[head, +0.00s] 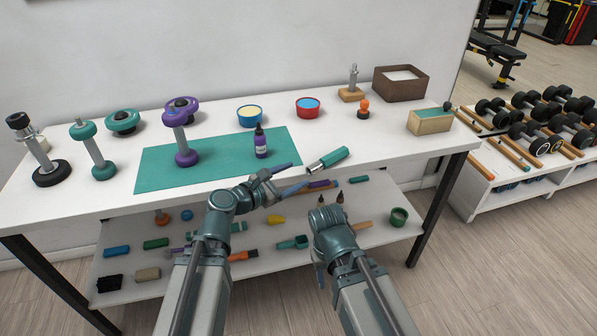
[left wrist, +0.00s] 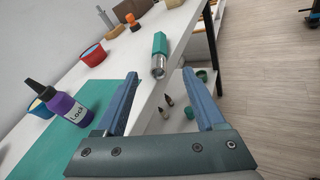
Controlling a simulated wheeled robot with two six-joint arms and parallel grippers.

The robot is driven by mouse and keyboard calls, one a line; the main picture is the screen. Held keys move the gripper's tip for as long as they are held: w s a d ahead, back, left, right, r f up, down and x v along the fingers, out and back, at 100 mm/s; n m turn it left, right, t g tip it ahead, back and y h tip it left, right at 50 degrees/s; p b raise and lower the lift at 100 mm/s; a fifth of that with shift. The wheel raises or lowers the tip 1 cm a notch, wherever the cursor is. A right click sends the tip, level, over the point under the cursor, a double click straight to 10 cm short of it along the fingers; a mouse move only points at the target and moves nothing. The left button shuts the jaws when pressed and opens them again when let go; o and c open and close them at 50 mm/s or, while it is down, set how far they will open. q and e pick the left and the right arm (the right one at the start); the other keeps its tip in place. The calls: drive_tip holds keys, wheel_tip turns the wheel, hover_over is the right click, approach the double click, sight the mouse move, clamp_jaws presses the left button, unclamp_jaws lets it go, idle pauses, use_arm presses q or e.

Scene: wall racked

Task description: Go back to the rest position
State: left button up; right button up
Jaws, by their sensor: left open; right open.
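My left gripper (head: 300,176) is open and empty at the front edge of the white table (head: 375,150), just right of the teal mat (head: 215,175). Its two blue fingers also show wide apart in the left wrist view (left wrist: 158,85). A teal-handled tool with a silver end (head: 327,160) lies on the table just beyond the fingertips, apart from them; it also shows in the left wrist view (left wrist: 160,55). My right gripper (head: 319,275) is in front of the table, lower down, mostly hidden behind its own arm; nothing is seen held in it.
A purple bottle (head: 260,143) stands upright on the mat near my left gripper. Dumbbell-like parts stand at the left. Bowls and boxes stand at the back and right. A lower shelf (head: 305,258) holds several small tools.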

use_arm(q)
drive_tip(key=s+a+f+m+g+y, duration=0.2)
drive_tip(key=s+f+m+g+y, duration=0.35)
drive_tip(key=f+m, duration=0.75)
drive_tip(key=s+a+f+m+g+y, duration=0.4)
drive_tip(key=s+a+m+g+y, duration=0.15)
drive_tip(key=s+a+m, duration=0.4)
drive_tip(key=s+d+m+g, duration=0.1)
drive_tip(key=s+d+m, duration=0.35)
drive_tip(key=d, duration=0.55)
wheel_tip(320, 180, up, 14)
drive_tip(key=p, duration=1.4)
drive_tip(key=shift+w+d+r+m+p, duration=0.15)
drive_tip(key=shift+w+r+m+p, duration=0.1)
drive_tip(key=shift+m+p, duration=0.15)
drive_tip(key=shift+f, duration=0.1)
